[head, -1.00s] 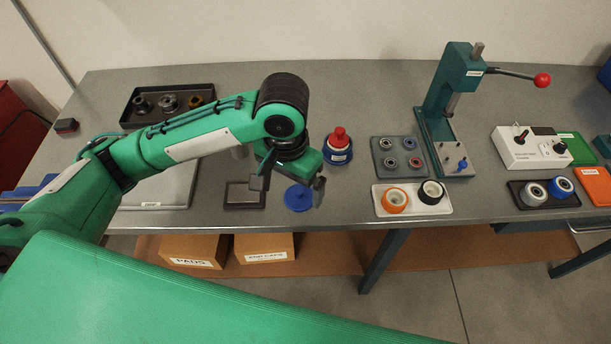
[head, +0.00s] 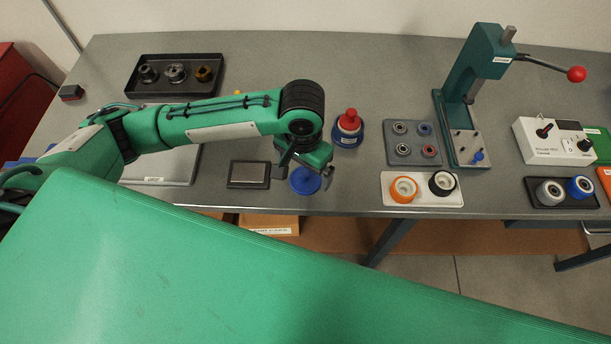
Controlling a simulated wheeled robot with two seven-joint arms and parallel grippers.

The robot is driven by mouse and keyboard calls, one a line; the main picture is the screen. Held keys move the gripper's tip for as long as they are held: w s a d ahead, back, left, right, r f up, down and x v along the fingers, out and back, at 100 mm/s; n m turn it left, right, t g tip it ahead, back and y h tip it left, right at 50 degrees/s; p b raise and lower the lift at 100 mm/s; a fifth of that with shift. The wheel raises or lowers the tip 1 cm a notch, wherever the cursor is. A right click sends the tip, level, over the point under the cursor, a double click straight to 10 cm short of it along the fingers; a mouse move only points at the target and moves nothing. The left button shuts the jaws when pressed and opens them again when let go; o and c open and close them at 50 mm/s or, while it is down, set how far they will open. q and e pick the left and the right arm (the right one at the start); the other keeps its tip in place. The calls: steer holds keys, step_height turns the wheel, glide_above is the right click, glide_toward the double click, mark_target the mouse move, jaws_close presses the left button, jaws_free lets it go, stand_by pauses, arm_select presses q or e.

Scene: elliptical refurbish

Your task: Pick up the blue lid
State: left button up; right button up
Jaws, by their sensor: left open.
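The blue lid (head: 304,181) is a flat round disc with a raised knob, lying on the grey table near its front edge. My left gripper (head: 305,178) is over the lid, pointing down, with its fingers apart on either side of it as seen from the head. The gripper's body hides part of the lid's far side. I cannot tell how high the fingertips are above the table. The jaws are open and hold nothing. My right gripper is not in view.
A blue and red container (head: 347,128) stands close behind the lid. A small dark framed pad (head: 249,174) lies to its left. A white tray (head: 420,201) with orange and black wheels and a grey bearing tray (head: 412,158) lie to the right, before the green press (head: 487,80).

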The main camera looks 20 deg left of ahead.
mark_target(304, 176)
arm_select(q)
steer(key=f, duration=0.4)
steer(key=shift+w+f+p, duration=0.2)
steer(key=shift+p, duration=0.1)
steer(key=c, duration=1.1)
